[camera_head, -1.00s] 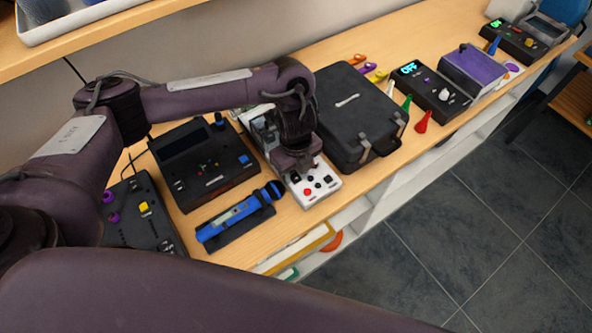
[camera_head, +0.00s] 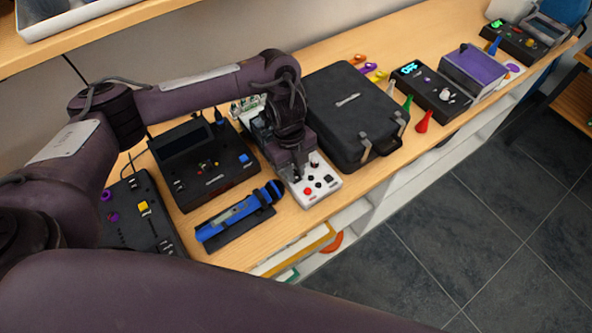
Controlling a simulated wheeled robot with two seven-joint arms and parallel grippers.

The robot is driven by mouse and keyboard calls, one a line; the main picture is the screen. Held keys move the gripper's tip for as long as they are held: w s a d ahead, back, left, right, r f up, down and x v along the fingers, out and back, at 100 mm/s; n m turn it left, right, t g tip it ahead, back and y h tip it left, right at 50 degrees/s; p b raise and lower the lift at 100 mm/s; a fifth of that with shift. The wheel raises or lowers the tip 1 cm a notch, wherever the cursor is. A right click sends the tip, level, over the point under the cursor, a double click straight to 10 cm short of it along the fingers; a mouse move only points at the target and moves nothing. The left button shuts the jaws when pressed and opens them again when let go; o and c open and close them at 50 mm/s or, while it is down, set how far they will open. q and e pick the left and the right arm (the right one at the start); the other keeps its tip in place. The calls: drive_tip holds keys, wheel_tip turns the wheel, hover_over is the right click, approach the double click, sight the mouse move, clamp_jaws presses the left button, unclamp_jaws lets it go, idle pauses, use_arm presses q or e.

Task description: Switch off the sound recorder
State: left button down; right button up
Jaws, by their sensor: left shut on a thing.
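A white device (camera_head: 322,188) with a red button (camera_head: 307,191) and several small black controls lies near the table's front edge; it appears to be the sound recorder. My left gripper (camera_head: 297,178) points down over its front panel, left of centre. It is shut on a small black control there, which its fingers mostly hide. The back part of the device is partly hidden by my left arm. My right gripper is not in view.
A black case (camera_head: 350,108) stands close on the right of the white device.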

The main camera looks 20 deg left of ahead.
use_arm(q)
drive_tip(key=shift+w+a+g+h, duration=0.1)
drive_tip(key=shift+g+h, duration=0.2)
drive_tip(key=shift+h, duration=0.1)
drive_tip(key=shift+r, duration=0.1)
drive_tip(key=c, duration=1.3)
unclamp_jaws()
drive_tip(key=v, duration=0.7)
drive_tip(key=shift+a+r, duration=0.1)
drive_tip(key=shift+r, duration=0.25)
